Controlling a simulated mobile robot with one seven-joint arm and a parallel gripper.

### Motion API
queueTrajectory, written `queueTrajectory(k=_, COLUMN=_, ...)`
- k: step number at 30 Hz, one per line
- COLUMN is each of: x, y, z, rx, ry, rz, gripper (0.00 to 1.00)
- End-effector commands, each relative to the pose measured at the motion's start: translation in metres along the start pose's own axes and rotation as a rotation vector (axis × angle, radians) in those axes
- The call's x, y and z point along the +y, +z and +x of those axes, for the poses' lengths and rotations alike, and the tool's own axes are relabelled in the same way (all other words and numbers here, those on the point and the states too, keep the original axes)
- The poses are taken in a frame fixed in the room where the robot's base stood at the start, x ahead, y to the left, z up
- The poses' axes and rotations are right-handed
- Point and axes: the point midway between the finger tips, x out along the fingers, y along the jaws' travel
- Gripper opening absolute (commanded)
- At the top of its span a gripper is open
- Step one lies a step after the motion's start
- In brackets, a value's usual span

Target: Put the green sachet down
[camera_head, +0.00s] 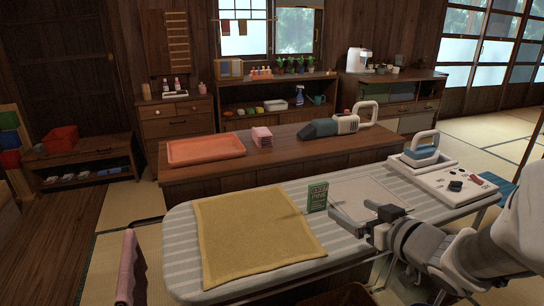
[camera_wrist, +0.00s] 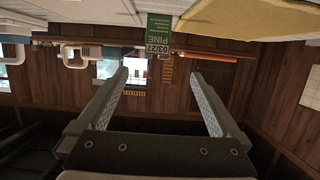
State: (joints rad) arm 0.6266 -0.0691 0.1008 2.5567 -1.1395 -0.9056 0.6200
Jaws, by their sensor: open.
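The green sachet (camera_head: 317,197) stands upright on the striped ironing board (camera_head: 182,250), at the right edge of the yellow cloth (camera_head: 250,232). In the wrist view, which is upside down, the sachet (camera_wrist: 158,35) shows printed lettering and lies beyond the fingertips, roughly in line with the gap between them. My gripper (camera_head: 350,211) is open and empty, to the right of the sachet and apart from it. Its two fingers also show in the wrist view (camera_wrist: 160,84) with nothing between them.
A pale cloth (camera_head: 368,192) lies on the board behind my gripper. An iron (camera_head: 422,150) stands at the board's right end. Behind are an orange tray (camera_head: 205,150), pink folded cloths (camera_head: 262,137) and a handheld vacuum (camera_head: 330,126) on a wooden counter.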

Motion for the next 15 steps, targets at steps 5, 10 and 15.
queueTrajectory(k=5, x=-0.001, y=-0.004, z=0.016, rx=-0.003, ry=-0.006, rz=0.003, gripper=1.0)
queueTrajectory(k=10, x=0.0, y=-0.007, z=0.025, rx=0.0, ry=-0.009, rz=0.007, gripper=1.0)
queueTrajectory(k=15, x=0.0, y=-0.008, z=0.032, rx=0.002, ry=-0.013, rz=0.009, gripper=1.0)
